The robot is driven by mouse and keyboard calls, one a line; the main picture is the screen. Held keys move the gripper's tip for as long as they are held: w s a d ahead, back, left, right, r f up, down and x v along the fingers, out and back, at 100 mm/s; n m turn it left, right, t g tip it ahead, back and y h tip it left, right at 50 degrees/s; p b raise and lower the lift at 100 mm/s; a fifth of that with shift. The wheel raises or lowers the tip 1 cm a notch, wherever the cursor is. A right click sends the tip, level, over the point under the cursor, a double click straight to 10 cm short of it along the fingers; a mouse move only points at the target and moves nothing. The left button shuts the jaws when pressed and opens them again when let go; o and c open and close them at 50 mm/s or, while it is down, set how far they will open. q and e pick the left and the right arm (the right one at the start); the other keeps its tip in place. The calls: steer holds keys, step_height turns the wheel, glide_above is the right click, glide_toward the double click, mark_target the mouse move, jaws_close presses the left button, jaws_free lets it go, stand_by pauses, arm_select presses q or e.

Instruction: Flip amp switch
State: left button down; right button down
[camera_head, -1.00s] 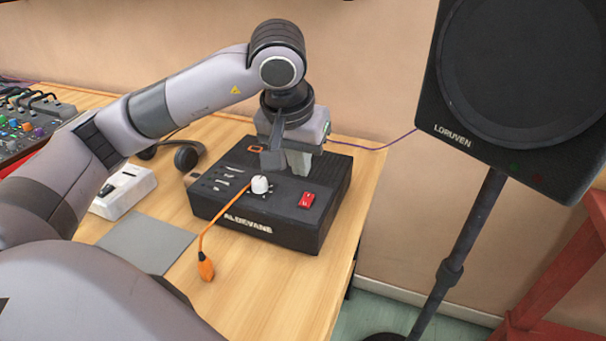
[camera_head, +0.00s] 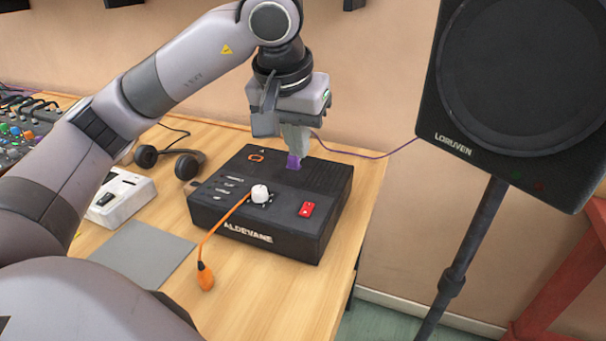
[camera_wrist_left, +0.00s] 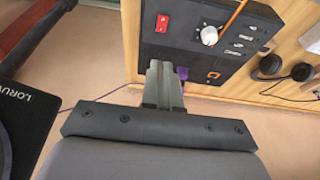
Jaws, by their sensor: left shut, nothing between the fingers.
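The black amp (camera_head: 285,229), marked ALDEVANE, sits on the wooden table; it also shows upside down in the wrist view (camera_wrist_left: 200,52). Its red switch (camera_head: 307,209) is on the front right of the top; the wrist view shows it too (camera_wrist_left: 162,24). Which way the switch is tipped is too small to tell. A white knob (camera_head: 260,194) is left of it. My left gripper (camera_head: 296,149) is shut and empty, above the back of the amp, apart from the switch. A purple plug (camera_head: 293,162) shows just by its fingertips (camera_wrist_left: 163,66).
An orange cable with a plug (camera_head: 205,277) hangs over the amp's front. A grey pad (camera_head: 143,256), a white device (camera_head: 121,197), headphones (camera_head: 168,163) and a mixer (camera_head: 20,135) lie to the left. A loudspeaker (camera_head: 515,90) stands on a pole right of the table.

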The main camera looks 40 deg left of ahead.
mark_target(310, 203)
arm_select(q)
steer(key=shift+w, duration=0.3)
steer(key=shift+f, duration=0.1)
steer(key=x, duration=1.3)
steer(key=shift+s+f, duration=0.15)
steer(key=shift+f, duration=0.3)
